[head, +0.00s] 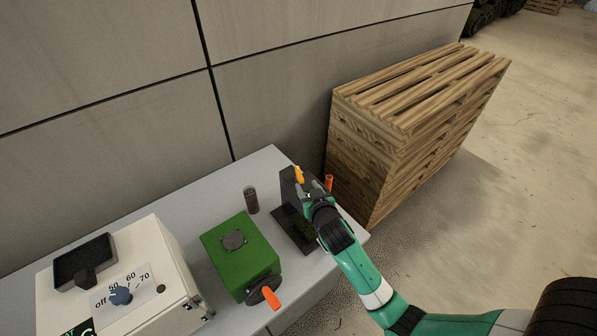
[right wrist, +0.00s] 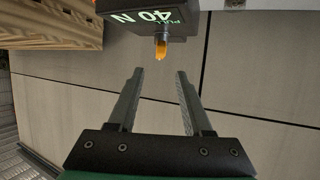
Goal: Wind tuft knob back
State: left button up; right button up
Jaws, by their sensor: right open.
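A dark tuft tester (head: 290,218) stands at the right end of the grey bench, partly hidden by my right gripper. An orange knob (head: 299,175) sticks out at its top. In the right wrist view the orange knob (right wrist: 160,48) is below a dark box (right wrist: 150,17) reading "PULL 40 N". My right gripper (head: 307,191) is open beside the knob. In the right wrist view its fingers (right wrist: 160,74) are spread, with the knob just beyond the tips, roughly centred between them and not gripped. My left gripper is not in view.
A green box (head: 240,262) with an orange-handled crank (head: 271,297) stands left of the tester. A brown cylinder (head: 251,200) stands behind it. A white dial unit (head: 150,255) is at left. An orange-red piece (head: 329,183) shows beyond my gripper, near stacked pallets (head: 400,120).

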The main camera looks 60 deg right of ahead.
aim_at(300, 174)
jog(key=b+x, duration=0.2)
jog(key=x, duration=0.8)
jog(key=shift+w+d, duration=0.15)
jog(key=shift+w, duration=0.1)
grip_shut()
